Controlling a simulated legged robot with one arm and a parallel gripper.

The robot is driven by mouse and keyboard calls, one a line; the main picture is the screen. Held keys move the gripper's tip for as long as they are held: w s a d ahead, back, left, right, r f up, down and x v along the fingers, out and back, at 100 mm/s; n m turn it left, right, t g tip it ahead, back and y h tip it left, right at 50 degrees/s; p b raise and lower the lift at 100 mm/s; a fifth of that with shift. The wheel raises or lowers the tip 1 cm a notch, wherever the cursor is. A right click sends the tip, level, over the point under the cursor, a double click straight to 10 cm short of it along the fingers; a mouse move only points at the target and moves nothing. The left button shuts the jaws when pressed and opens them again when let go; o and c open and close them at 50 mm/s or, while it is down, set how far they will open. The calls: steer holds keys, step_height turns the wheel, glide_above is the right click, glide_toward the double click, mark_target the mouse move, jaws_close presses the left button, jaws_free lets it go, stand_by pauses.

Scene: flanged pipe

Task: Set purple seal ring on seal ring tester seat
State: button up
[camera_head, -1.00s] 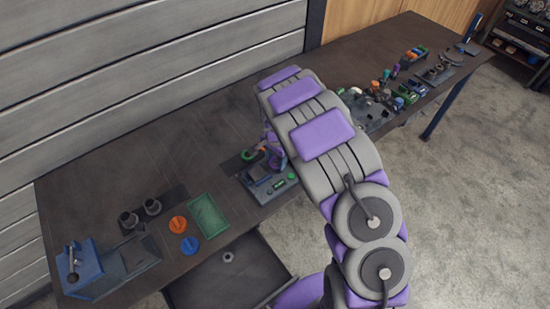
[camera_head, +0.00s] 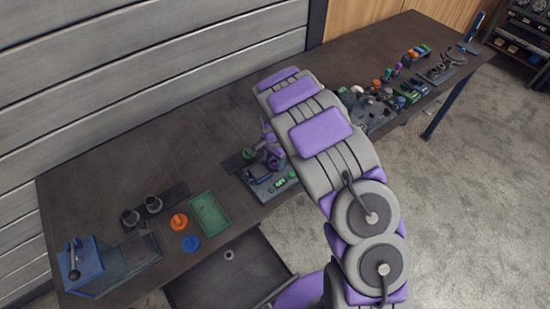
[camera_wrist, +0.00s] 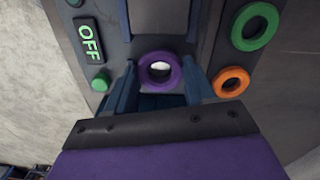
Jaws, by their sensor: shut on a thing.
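The purple seal ring (camera_wrist: 160,56) lies between the two blue fingers of my gripper (camera_wrist: 160,82) in the wrist view, and the fingers are shut on it. A small pale spot shows through its hole. The seal ring tester (camera_head: 268,179) is a dark grey-blue unit on the bench; in the wrist view its grey body (camera_wrist: 115,35) with an OFF label lies around and beyond the ring. I cannot tell whether the ring touches the seat or hovers above it.
A green ring (camera_wrist: 255,26) and an orange ring (camera_wrist: 231,82) lie right of my gripper. A green button (camera_wrist: 100,82) is at the left. On the bench stand a green tray (camera_head: 209,215), orange (camera_head: 179,222) and blue (camera_head: 190,243) parts, and a blue lever device (camera_head: 85,262).

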mark_target(275, 162)
steer(key=o, duration=1.4)
steer(key=shift+r+p, duration=1.05)
steer(key=shift+r, duration=2.5)
